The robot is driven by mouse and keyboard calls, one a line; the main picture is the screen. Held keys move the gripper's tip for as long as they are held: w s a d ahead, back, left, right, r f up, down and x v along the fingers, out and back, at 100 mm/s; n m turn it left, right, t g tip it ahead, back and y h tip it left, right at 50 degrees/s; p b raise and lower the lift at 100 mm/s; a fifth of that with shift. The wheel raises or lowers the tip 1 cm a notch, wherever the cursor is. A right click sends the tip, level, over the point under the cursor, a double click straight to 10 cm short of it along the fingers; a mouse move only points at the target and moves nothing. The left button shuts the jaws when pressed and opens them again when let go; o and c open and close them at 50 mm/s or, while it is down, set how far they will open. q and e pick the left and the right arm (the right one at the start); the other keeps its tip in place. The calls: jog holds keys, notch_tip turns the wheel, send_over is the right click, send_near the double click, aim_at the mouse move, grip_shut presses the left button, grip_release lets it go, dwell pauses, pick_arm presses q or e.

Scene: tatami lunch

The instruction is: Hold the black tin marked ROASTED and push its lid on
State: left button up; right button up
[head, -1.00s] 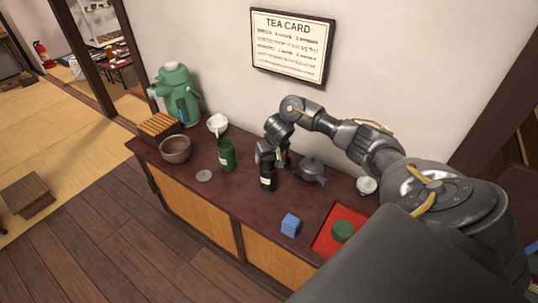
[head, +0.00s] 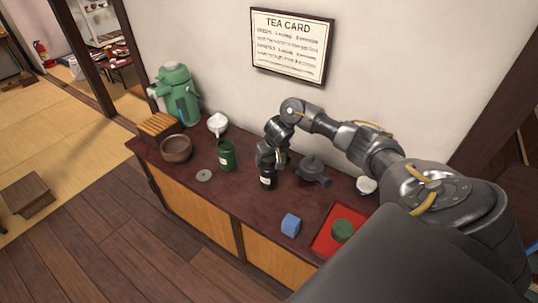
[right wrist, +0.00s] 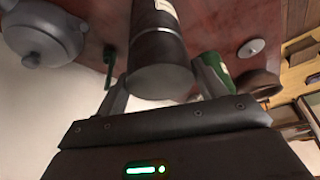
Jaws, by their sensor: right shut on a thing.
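The black tin (head: 267,180) stands upright on the dark red cabinet top, with a pale label low on its side. My right gripper (head: 269,158) is shut around its upper part. In the right wrist view the tin (right wrist: 158,62) lies between my two fingers, its plain round top towards me and its label partly cut off at the picture's upper edge. A thin line crosses its side; I cannot tell if the lid is fully seated. The label's words are too small to read. My left gripper is out of view.
A green tin (head: 227,155) and a flat grey disc (head: 204,175) are left of the black tin. A grey teapot (head: 313,170) stands close on the right.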

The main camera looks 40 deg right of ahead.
jog(key=shift+f, duration=0.3)
dwell(0.4)
jog(key=o, duration=0.9)
jog(key=shift+o, duration=0.6)
jog(key=shift+r, duration=0.1)
notch_tip(320, 180, up, 8)
jog(key=p, duration=1)
grip_shut()
